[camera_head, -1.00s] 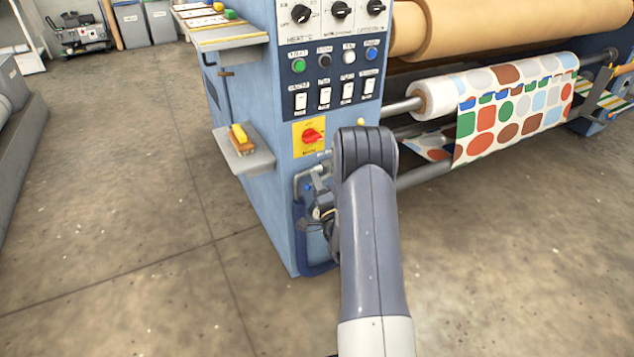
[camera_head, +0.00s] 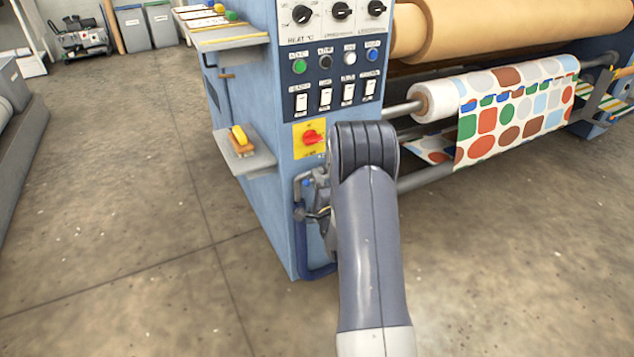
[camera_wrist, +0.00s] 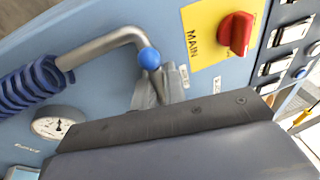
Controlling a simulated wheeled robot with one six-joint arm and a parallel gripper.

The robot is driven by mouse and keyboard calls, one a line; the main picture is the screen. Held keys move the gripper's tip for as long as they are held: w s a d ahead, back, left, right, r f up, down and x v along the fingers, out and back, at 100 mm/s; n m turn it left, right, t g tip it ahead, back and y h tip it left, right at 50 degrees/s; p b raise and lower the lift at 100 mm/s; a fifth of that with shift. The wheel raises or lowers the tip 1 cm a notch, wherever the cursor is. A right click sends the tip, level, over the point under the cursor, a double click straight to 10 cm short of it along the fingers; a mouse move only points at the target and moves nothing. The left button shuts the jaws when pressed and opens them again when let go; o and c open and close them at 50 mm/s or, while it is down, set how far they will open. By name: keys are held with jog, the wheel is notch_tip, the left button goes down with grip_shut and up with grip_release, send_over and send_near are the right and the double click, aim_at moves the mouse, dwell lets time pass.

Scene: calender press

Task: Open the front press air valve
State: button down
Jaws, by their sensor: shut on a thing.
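The front press air valve is low on the blue press front, by a bent grey pipe. Its blue ball-ended handle (camera_wrist: 149,58) shows in the wrist view, with the ball right at my fingertips. My gripper (camera_wrist: 160,84) is shut on the handle, and its grey fingers sit just below the ball. Most of the handle and the valve body are hidden by the fingers and my wrist. In the head view the blue ball (camera_head: 306,183) is small, left of my arm, which covers part of the valve area.
The red MAIN switch (camera_wrist: 236,33) on its yellow plate is close to the right of my fingers. A pressure gauge (camera_wrist: 55,123) and a blue hose (camera_wrist: 28,88) lie to the left. A side shelf (camera_head: 246,158) juts out. The floor in front is clear.

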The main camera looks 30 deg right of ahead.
jog(key=c, duration=1.5)
grip_release()
jog(key=p+v, duration=0.1)
jog(key=v, duration=0.9)
jog(key=shift+s+f+p, duration=0.1)
jog(key=shift+s+p, duration=0.25)
jog(key=b+x, duration=0.1)
jog(key=x, duration=1)
jog(key=shift+a+b, duration=0.1)
jog(key=shift+b, duration=0.3)
jog(key=shift+s+f+n, duration=0.1)
jog(key=shift+f+n, duration=0.1)
jog(key=shift+n, duration=0.4)
